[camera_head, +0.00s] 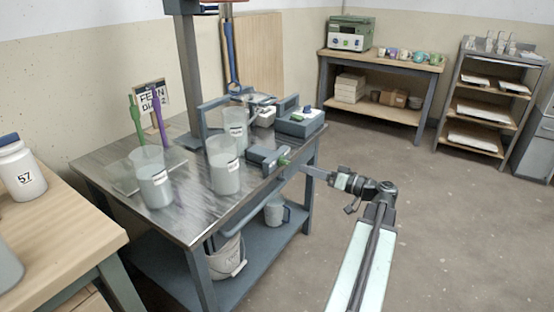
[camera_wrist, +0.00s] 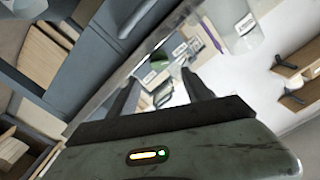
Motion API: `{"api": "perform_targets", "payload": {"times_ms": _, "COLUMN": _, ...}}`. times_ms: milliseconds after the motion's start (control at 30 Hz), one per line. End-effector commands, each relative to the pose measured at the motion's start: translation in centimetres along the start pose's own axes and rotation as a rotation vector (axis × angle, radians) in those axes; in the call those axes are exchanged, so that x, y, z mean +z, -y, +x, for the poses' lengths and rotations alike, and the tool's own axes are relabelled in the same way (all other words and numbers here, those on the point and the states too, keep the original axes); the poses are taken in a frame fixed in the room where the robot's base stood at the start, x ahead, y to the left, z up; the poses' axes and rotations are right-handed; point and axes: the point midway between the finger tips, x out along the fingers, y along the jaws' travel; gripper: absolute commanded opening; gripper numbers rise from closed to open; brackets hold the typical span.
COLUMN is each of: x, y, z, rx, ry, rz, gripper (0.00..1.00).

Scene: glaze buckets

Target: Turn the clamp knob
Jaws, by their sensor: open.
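A dark grey clamp block (camera_head: 262,157) sits at the right edge of the metal-topped table. A small green knob (camera_head: 284,160) is on its side facing my gripper. My gripper (camera_head: 306,171) reaches in from the right, its fingers pointing at the knob and apparently just short of it. In the wrist view my gripper's two dark fingers (camera_wrist: 159,77) are spread, with nothing held between them. A dark and green round part, which looks like the knob (camera_wrist: 158,57), shows just beyond and between the fingertips. Exact contact cannot be told.
Translucent buckets (camera_head: 225,172) stand on the metal table (camera_head: 195,224), close to the clamp. A grey box with buttons (camera_head: 300,123) is behind it. A white pail (camera_head: 227,259) and a grey jug (camera_head: 276,211) are on the lower shelf. The floor (camera_head: 440,220) at right is clear.

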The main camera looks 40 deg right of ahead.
Motion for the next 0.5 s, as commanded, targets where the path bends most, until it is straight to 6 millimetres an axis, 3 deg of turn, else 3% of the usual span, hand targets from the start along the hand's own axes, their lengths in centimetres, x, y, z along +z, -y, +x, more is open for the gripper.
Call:
{"api": "perform_targets", "payload": {"times_ms": 167, "x": 0.1, "y": 0.1, "z": 0.6, "rx": -0.005, "ry": 0.003, "rz": 0.000, "gripper": 0.58}}
{"api": "perform_targets", "payload": {"times_ms": 500, "x": 0.2, "y": 0.4, "z": 6.8, "rx": -0.013, "ry": 0.008, "rz": 0.000, "gripper": 0.58}}
